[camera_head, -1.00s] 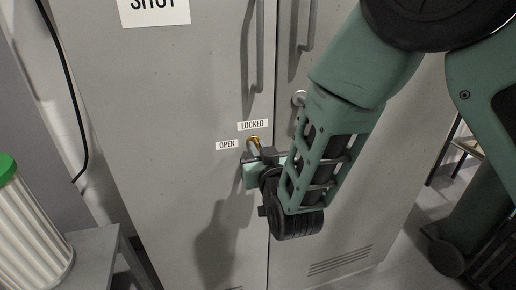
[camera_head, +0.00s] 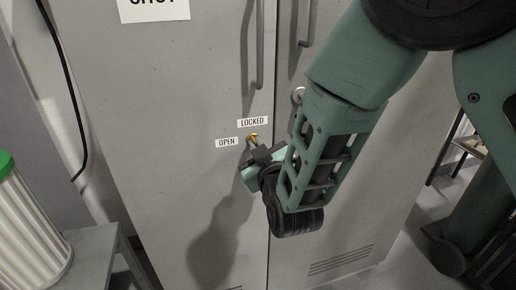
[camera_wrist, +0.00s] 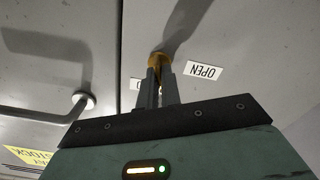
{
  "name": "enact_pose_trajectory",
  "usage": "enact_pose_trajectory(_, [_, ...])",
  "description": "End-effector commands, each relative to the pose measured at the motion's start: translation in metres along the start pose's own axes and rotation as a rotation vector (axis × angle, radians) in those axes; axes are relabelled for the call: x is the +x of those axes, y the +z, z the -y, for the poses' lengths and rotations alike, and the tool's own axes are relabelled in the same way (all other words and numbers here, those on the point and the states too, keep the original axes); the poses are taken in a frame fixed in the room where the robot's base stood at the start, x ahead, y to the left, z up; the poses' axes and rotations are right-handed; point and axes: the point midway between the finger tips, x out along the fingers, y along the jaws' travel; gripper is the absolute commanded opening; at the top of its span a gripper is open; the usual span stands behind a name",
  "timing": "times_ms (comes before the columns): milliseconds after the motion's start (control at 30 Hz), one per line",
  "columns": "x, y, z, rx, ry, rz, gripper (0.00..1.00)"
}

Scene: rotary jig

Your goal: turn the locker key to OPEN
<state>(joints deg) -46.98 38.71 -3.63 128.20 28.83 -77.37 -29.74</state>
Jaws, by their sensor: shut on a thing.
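The brass locker key (camera_head: 253,136) sits in the left door, just below the LOCKED label (camera_head: 252,122) and right of the OPEN label (camera_head: 227,142). My gripper (camera_head: 256,147) is at the key, its jaws shut on it. In the wrist view the brass key (camera_wrist: 160,60) shows between the fingertips of my gripper (camera_wrist: 158,72). The OPEN label (camera_wrist: 203,71) is beside it there, and the LOCKED label is mostly hidden behind the fingers. The key's bow is largely covered by the jaws, so its exact angle is hard to read.
The grey locker (camera_head: 170,120) has two long vertical handles, the left one (camera_head: 259,45) above the key. A ribbed bin with a green lid (camera_head: 30,225) and a grey bench (camera_head: 92,250) stand at lower left.

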Motion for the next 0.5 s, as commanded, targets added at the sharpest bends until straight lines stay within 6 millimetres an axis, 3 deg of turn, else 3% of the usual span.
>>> enact_pose_trajectory(500, [-0.0003, -0.0007, 0.0021, -0.493, -0.001, -0.001, 0.0])
